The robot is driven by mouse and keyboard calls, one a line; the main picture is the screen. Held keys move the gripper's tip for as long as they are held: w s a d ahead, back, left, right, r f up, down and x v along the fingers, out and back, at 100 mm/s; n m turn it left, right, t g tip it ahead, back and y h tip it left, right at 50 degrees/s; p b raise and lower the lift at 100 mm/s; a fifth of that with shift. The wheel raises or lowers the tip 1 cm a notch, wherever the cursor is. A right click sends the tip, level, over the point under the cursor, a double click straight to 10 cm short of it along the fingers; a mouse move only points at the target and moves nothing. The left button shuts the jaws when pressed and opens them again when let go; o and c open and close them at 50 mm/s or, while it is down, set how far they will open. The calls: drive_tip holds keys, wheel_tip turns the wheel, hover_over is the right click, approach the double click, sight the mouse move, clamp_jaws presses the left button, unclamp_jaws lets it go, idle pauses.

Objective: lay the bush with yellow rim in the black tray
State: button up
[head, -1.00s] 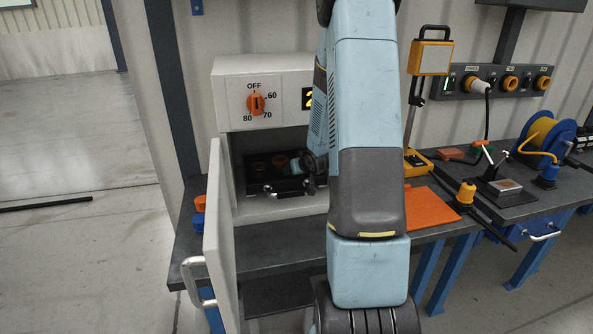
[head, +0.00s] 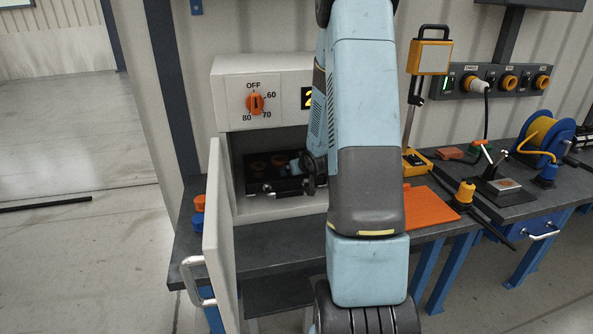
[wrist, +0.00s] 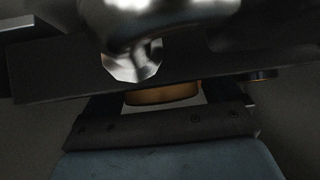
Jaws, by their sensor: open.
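The black tray (head: 275,187) sits inside the open heating cabinet. Two dull orange-brown rings show in it in the head view, the left one (head: 258,166) and the right one (head: 278,160). I cannot tell from their colour which is the bush with yellow rim. My gripper (head: 294,167) is inside the cabinet, at the right part of the tray; its fingertips are not clear there. In the dark wrist view, an amber-rimmed round piece (wrist: 162,95) shows just ahead of the open gripper, partly hidden by a dark bar and shiny metal. Whether they touch is unclear.
The cabinet's door (head: 218,235) stands open at the left, and its walls and roof closely surround my gripper. My arm hides the cabinet's right side. An orange mat (head: 428,207) and a yellow-topped plug (head: 465,193) lie on the bench to the right.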

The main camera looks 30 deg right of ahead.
drive_tip(key=shift+a, duration=0.1)
drive_tip(key=s+a+r+g+h, duration=0.1)
drive_tip(key=s+a+r, duration=0.4)
drive_tip(key=s+r, duration=0.5)
drive_tip(key=s+a+r+g+h, duration=0.15)
drive_tip(key=s+a+r, duration=0.25)
drive_tip(key=s+r, duration=0.55)
drive_tip(key=s+a+r+g+y, duration=0.1)
drive_tip(key=s+a+r, duration=0.2)
drive_tip(key=s+a, duration=0.3)
drive_tip(key=s+a+r+n+g+y, duration=0.1)
drive_tip(key=s+a+r+y, duration=0.1)
drive_tip(key=s+a+r, duration=0.2)
drive_tip(key=s+a, duration=0.2)
drive_tip(key=s, duration=0.2)
drive_tip(key=shift+s, duration=0.3)
drive_tip(key=shift+d+g+y, duration=0.1)
drive_tip(key=shift+g+y, duration=0.15)
